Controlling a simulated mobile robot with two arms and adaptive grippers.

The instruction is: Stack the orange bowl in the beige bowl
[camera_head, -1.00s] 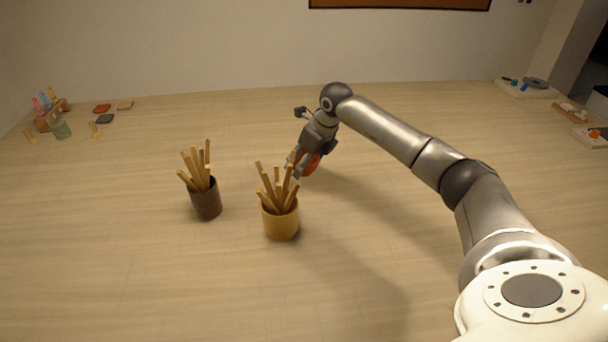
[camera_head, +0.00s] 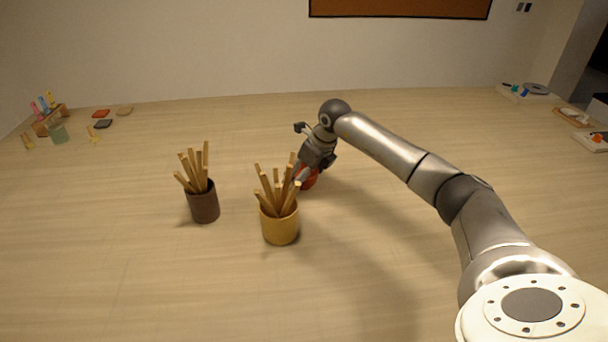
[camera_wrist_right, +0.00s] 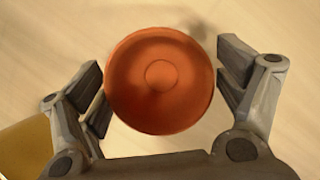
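The orange bowl (camera_wrist_right: 160,80) fills the middle of the right wrist view, seen from above into its round inside. The two fingers of my right gripper (camera_wrist_right: 162,85) flank it on opposite sides, close against its rim. In the head view only a red-orange part of the bowl (camera_head: 309,180) shows below my right gripper (camera_head: 301,172), behind the yellow pot. Its height above the table is hard to tell. I cannot make out the beige bowl in either view. My left gripper is not in view.
A yellow pot of sticks (camera_head: 280,226) stands close in front of the right gripper, and its side shows in the wrist view (camera_wrist_right: 24,148). A dark brown pot of sticks (camera_head: 203,206) stands left of it. Small items lie at the far left and right. The front table is clear.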

